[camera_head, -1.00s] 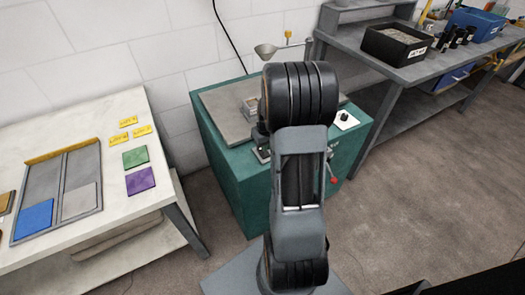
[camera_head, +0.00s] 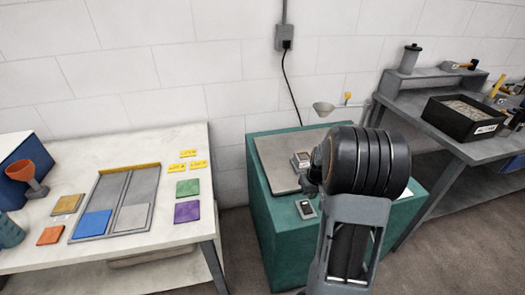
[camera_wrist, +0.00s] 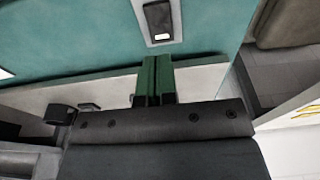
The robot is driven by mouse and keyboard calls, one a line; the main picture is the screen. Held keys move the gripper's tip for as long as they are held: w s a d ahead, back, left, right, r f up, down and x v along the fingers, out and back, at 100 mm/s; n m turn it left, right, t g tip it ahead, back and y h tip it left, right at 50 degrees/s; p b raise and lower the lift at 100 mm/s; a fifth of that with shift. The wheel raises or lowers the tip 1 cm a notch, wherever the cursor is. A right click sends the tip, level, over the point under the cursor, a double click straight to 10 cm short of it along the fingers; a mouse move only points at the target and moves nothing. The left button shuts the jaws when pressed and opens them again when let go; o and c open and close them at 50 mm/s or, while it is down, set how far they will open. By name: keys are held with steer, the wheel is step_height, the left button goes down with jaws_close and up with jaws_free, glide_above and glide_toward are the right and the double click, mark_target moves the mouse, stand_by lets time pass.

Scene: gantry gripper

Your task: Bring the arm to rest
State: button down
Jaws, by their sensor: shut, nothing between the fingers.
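My gripper (camera_wrist: 157,64) shows in the wrist view with its two green fingers together and nothing between them. Beyond the fingertips is the teal surface of a cabinet, with a small grey device with a dark display (camera_wrist: 158,21) on it. In the head view my arm stands in front of the teal cabinet (camera_head: 275,240) with its thick black joint towards the camera. This joint hides part of the cabinet top, and the gripper fingers cannot be made out there.
A white table (camera_head: 130,258) at left holds a divided tray (camera_head: 130,165), coloured tiles, yellow labels and an orange funnel (camera_head: 33,178). A grey bench (camera_head: 440,140) at right carries a black bin (camera_head: 435,112).

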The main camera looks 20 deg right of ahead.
steer(key=s+a+r+t+p, duration=0.1)
steer(key=s+a+r+p, duration=0.1)
steer(key=s+a+r, duration=0.4)
steer(key=s+a+r+n+p, duration=0.1)
steer(key=s+a+r+p, duration=0.2)
steer(key=a+r, duration=1)
steer(key=s+a, duration=0.1)
steer(key=s, duration=0.2)
steer(key=shift+a+n+t, duration=0.25)
steer(key=shift+n+t, duration=0.05)
steer(key=shift+t, duration=0.1)
steer(key=shift+s, duration=0.1)
